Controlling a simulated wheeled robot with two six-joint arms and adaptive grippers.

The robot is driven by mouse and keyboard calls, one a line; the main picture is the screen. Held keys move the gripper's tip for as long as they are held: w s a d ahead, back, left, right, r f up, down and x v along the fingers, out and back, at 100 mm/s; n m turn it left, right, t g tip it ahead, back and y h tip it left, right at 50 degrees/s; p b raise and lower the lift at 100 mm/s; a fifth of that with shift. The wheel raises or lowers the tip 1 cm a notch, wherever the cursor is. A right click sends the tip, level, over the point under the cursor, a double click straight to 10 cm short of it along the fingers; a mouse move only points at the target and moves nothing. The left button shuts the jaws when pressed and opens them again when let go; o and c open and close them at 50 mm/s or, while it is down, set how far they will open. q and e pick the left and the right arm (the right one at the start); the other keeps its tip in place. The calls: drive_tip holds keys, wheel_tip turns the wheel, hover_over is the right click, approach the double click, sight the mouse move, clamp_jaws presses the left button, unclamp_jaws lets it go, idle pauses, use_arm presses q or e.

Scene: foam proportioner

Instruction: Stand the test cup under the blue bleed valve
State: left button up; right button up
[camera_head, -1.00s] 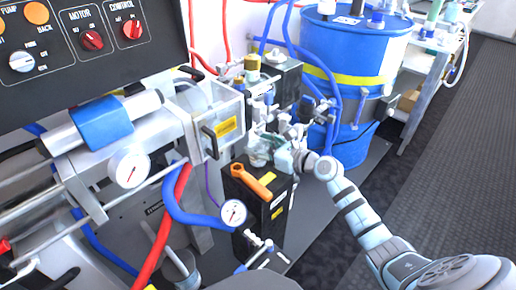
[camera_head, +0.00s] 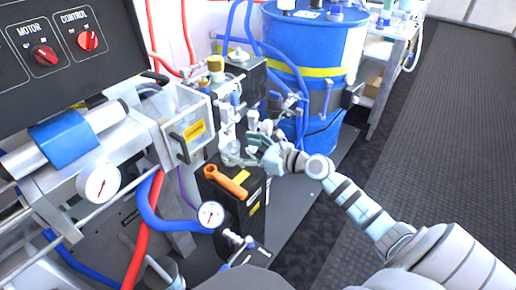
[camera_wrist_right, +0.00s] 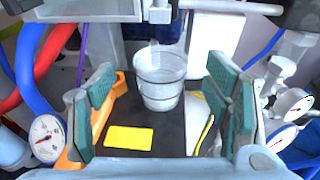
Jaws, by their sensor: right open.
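The test cup (camera_wrist_right: 160,80) is clear, empty-looking and upright on top of the black box. It shows small in the head view (camera_head: 232,154). A pale spout (camera_wrist_right: 154,45) hangs above or just behind its rim; I cannot tell which. A small blue valve part (camera_head: 236,96) shows above the cup area in the head view; its exact line over the cup is unclear. My right gripper (camera_head: 266,156) is open, just right of the cup. In the wrist view its teal pads stand apart, either side of the cup, with gaps and no contact. My left gripper is not in view.
An orange wrench-like tool (camera_head: 225,181) lies on the black box (camera_head: 234,208), near the cup. A gauge (camera_head: 211,214) and blue and red hoses stand in front and left. A blue drum (camera_head: 318,45) stands behind. Open dark floor (camera_head: 440,140) lies at right.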

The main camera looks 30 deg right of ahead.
drive_tip(key=v, duration=0.6)
drive_tip(key=shift+s, duration=0.25)
drive_tip(key=shift+d, duration=0.1)
